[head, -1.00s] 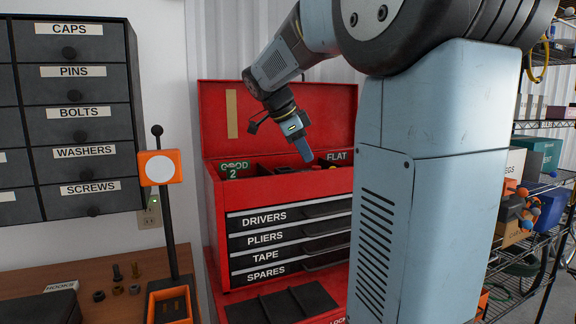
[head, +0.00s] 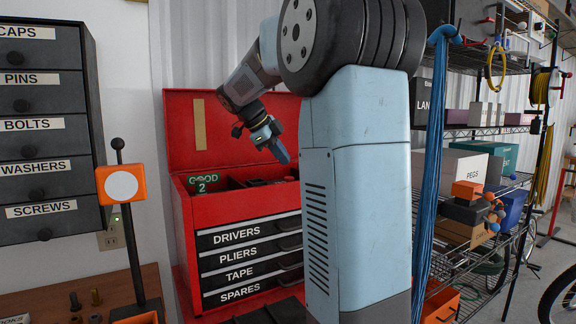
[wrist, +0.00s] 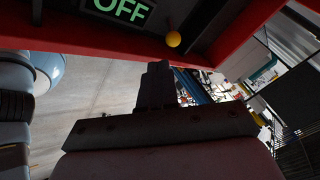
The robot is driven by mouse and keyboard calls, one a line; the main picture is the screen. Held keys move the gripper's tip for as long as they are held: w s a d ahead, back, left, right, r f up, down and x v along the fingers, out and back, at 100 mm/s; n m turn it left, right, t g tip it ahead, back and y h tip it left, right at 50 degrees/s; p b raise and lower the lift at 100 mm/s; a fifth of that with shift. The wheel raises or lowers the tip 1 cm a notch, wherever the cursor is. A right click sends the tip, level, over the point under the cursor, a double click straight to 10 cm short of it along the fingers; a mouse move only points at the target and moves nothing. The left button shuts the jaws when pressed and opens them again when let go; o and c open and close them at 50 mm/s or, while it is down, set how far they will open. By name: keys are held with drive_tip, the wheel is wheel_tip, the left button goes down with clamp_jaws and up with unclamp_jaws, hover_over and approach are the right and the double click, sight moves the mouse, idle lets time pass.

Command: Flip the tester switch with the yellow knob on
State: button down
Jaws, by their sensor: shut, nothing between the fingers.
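The yellow knob (wrist: 173,39) shows as a small round ball in the wrist view, on a dark panel inside a red frame (wrist: 225,38). Near it a sign (wrist: 122,9) reads OFF in green letters. My gripper (wrist: 156,75) is shut and empty. In the wrist view its fingertips are just below the knob, apart from it in the picture; the depth gap cannot be told. In the head view my gripper (head: 282,154) points down over the open red tool chest (head: 185,235). I cannot make out the knob there.
A post with an orange and white head (head: 121,185) stands left of the chest, by labelled drawers (head: 45,170). A loaded wire shelf (head: 470,250) and hanging blue cables (head: 432,170) are on the right. The chest's raised lid (head: 235,130) is behind my gripper.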

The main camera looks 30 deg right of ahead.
drive_tip(key=x, duration=0.9)
drive_tip(key=shift+a, duration=0.1)
